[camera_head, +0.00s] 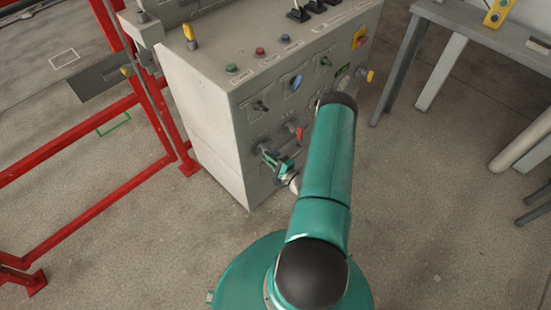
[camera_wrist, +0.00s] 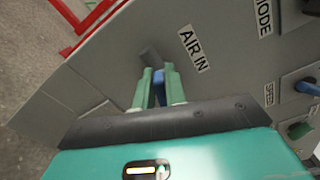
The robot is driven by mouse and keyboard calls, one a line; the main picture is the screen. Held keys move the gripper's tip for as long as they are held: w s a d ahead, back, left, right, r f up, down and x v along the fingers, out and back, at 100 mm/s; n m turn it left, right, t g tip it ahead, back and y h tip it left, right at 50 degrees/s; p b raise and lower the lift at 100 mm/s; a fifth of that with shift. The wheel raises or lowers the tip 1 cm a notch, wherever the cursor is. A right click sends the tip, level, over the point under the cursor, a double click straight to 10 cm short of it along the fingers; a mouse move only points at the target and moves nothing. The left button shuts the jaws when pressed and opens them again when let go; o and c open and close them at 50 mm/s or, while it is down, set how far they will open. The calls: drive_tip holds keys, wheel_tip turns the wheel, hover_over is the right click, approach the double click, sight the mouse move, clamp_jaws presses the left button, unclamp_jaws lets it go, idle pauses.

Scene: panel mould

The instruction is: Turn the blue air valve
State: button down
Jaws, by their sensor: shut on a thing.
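The blue air valve (camera_wrist: 159,90) is on the grey panel beside the "AIR IN" label (camera_wrist: 193,50). In the wrist view only a narrow blue part of it shows between the green fingers. A dark grey piece (camera_wrist: 149,57) sticks out just beyond the fingertips. My gripper (camera_wrist: 159,80) is shut on the blue valve, one finger on each side. In the head view my gripper (camera_head: 276,161) is at the lower left of the panel front, and the valve is largely hidden there by the gripper.
The grey control cabinet (camera_head: 205,125) carries several knobs, including a red one (camera_head: 298,132) close to my gripper and a blue-faced one (camera_head: 296,83) higher up. A red frame (camera_head: 75,150) stands at left, a grey table (camera_head: 480,35) at right. Floor between is clear.

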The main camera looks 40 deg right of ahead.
drive_tip(key=n, duration=0.1)
drive_tip(key=f+n, duration=0.1)
drive_tip(key=n, duration=0.1)
drive_tip(key=shift+n, duration=0.3)
drive_tip(key=c, duration=1.4)
unclamp_jaws()
drive_tip(key=shift+c, duration=0.2)
drive_tip(key=shift+s, duration=0.1)
drive_tip(key=s, duration=1.3)
drive_tip(key=shift+s, duration=0.35)
drive_tip(key=shift+d, duration=0.1)
